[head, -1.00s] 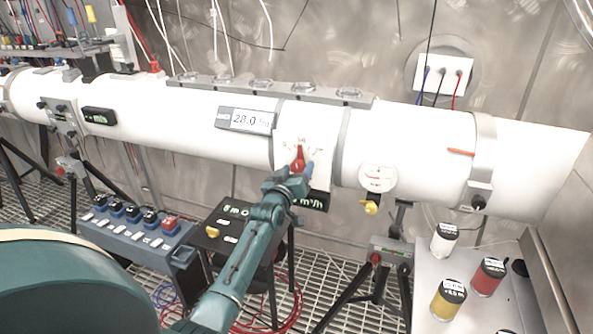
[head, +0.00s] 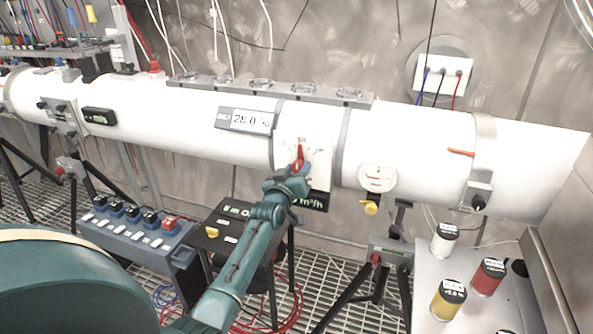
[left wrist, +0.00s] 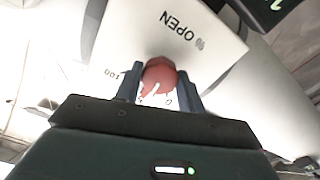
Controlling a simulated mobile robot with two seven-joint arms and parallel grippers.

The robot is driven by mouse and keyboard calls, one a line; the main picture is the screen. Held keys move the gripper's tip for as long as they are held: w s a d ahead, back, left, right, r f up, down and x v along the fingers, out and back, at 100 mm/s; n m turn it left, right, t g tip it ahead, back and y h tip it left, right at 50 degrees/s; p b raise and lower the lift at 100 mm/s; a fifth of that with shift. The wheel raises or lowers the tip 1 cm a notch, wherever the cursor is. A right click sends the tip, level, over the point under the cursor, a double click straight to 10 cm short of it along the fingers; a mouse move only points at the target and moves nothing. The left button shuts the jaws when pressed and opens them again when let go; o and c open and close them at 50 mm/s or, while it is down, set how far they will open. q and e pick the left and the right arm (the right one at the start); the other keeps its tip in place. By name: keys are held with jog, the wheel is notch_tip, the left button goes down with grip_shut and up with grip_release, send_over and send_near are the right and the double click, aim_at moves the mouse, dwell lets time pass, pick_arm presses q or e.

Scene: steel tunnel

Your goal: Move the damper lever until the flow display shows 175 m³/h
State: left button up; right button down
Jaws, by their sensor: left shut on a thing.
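The red damper lever (head: 299,156) sits on a white scale plate (head: 319,173) on the front of the white duct. My left gripper (head: 294,172) is at the lever from below. In the left wrist view its two fingers stand on both sides of the lever's red knob (left wrist: 158,76), shut on it. That view also shows "OPEN" and "100" on the plate. The flow display (head: 310,201), marked m³/h, is below the plate; my gripper hides its digits. My right gripper is not in view.
Another display (head: 249,120) on the duct is lit, its digits blurred. A yellow-handled valve (head: 371,207) hangs to the right of the plate. Several jars, one yellow (head: 448,299), stand on a bench (head: 415,285) at lower right.

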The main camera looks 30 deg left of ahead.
pick_arm(q)
jog(key=shift+m, duration=0.6)
jog(key=o, duration=1)
jog(key=shift+c, duration=0.2)
jog(key=shift+s, duration=0.15)
jog(key=v, duration=1.3)
jog(key=shift+f, duration=0.1)
jog(key=s+d+f+m+g+h, duration=0.7)
jog(key=s+d+f, duration=1.1)
jog(key=s+d, duration=0.4)
jog(key=shift+s+d+f+m+h, duration=0.2)
jog(key=shift+f+m+h, duration=0.1)
jog(key=shift+m, duration=0.4)
